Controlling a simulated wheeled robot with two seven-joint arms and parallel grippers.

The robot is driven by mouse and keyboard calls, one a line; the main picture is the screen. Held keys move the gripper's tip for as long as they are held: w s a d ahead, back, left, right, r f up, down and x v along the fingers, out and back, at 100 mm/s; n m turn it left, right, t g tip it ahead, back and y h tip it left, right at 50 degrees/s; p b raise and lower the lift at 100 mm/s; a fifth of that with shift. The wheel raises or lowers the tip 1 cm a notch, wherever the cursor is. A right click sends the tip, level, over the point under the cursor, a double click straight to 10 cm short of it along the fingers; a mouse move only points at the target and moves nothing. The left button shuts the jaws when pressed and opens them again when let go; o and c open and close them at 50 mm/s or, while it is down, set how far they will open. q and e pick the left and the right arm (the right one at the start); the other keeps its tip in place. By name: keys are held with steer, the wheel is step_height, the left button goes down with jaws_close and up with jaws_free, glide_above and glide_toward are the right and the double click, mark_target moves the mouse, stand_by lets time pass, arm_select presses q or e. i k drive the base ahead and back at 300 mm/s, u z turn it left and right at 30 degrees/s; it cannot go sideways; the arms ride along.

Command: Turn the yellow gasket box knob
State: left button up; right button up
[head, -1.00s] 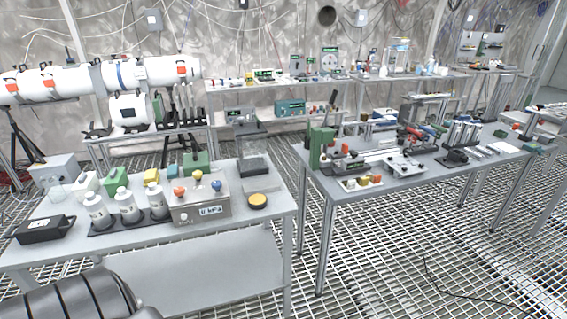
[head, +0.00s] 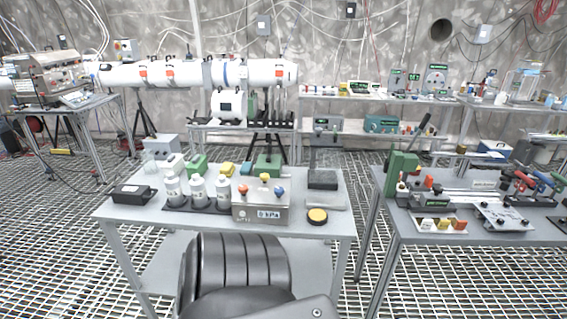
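The gasket box (head: 260,213) is a grey metal box with a small display on its front. It sits near the front edge of the left grey table (head: 132,211). Three coloured knobs stand on top of it. The yellow knob (head: 264,177) is at the back middle, the orange-red knob (head: 243,189) at the front left and the blue knob (head: 279,191) at the front right. Nothing touches the yellow knob. Neither of my grippers is in view. A dark ribbed part, apparently of my own body, fills the bottom middle.
Several white bottles (head: 197,191) stand in a black rack left of the box. A second table (head: 410,230) stands right, across a gap of grated floor.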

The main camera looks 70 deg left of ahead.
mark_target(264, 177)
steer(key=i, duration=1.2)
steer(key=u, duration=1.55)
